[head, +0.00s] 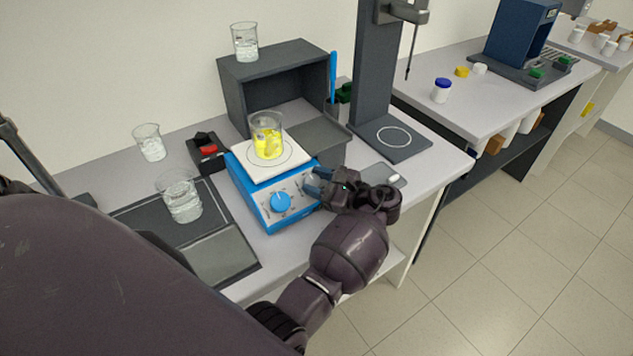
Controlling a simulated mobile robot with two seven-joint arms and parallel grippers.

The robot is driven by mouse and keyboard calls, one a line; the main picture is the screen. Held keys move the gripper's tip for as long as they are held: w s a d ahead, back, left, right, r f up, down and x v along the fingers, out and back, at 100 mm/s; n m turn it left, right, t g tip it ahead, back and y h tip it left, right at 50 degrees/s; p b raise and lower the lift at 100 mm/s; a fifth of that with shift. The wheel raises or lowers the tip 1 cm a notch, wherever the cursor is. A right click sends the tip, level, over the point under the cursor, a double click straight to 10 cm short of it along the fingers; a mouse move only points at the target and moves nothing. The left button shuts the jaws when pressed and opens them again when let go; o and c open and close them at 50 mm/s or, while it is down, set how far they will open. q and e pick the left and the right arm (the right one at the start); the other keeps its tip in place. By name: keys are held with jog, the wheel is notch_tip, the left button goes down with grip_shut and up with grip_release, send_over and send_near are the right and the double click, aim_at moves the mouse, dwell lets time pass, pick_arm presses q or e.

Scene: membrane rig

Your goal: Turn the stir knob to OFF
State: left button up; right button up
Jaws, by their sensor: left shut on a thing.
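The blue hotplate stirrer (247,190) stands on the bench with a white top plate. A round blue knob (280,201) shows uncovered on its front panel. My left gripper (313,184) is at the right end of that panel, with its fingers shut on what appears to be the stir knob. The fingers hide that knob, so its pointer and any OFF mark cannot be read. A beaker of yellow liquid (267,137) stands on the top plate. My right gripper is not in view.
A beaker of clear liquid (180,196) stands left of the stirrer on a dark mat (222,250). A black holder with a red part (207,151) is close behind it. A grey open box (271,67) and a stand (373,85) are at the back.

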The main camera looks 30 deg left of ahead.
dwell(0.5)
pick_arm(q)
jog(key=o, duration=0.9)
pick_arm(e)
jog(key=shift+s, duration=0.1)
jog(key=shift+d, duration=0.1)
